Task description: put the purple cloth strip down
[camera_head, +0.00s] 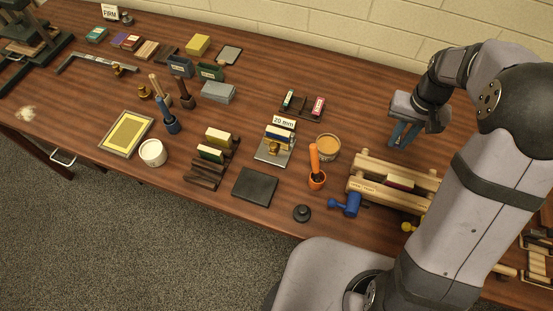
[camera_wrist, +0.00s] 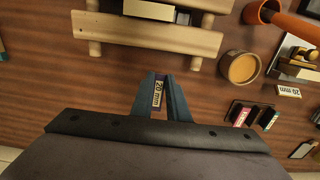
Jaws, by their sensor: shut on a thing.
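My gripper (camera_wrist: 160,82) is shut on a narrow piece, seen nearly end-on in the wrist view. I take it for the purple cloth strip (camera_wrist: 157,94), though little of its colour shows. In the head view my gripper (camera_head: 403,134) hangs at the right, above the table behind the pale wooden press frame (camera_head: 380,164). The held strip cannot be made out there.
The wooden press holds a dark red book block (camera_head: 398,182). A rack (camera_head: 301,106) holds small labelled pieces. Table behind the press is clear.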

